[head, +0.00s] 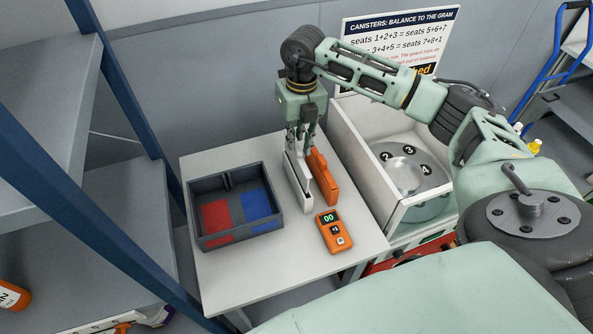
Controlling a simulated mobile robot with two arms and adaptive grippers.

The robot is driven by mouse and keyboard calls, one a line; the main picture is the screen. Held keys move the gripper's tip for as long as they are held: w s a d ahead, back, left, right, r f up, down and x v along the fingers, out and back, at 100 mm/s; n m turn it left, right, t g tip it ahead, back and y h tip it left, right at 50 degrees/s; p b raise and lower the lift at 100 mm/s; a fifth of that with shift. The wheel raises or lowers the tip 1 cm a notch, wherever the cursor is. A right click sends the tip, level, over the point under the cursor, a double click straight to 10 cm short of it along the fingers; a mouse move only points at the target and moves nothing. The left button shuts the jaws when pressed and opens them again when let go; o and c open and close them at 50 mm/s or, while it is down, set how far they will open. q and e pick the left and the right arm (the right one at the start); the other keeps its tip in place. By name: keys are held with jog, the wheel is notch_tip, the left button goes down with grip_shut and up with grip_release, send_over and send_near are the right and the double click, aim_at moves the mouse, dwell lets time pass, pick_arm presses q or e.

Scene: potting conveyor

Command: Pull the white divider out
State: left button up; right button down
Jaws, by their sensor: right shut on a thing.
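The white divider (299,185) is a thin upright panel at the middle of the white table. An orange panel (323,178) stands upright close beside it on the right. My right gripper (303,150) points down from above and is shut on the top of the white divider; its fingers partly cover that top edge. I cannot tell whether the divider's lower edge touches the table. My left gripper is out of view.
A dark grey bin (205,236) with red and blue floor patches stands left on the white table (270,292). An orange handheld device (334,232) lies in front. A white-walled housing (384,192) with a numbered metal rotor (405,172) stands right. Blue-framed shelving (125,95) is at left.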

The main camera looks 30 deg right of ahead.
jog(key=shift+r, duration=0.35)
jog(key=shift+r+p, duration=0.95)
jog(key=shift+r, duration=0.35)
notch_tip(320, 180, up, 7)
jog(key=p, duration=0.4)
dwell(0.5)
jog(key=shift+f, duration=0.1)
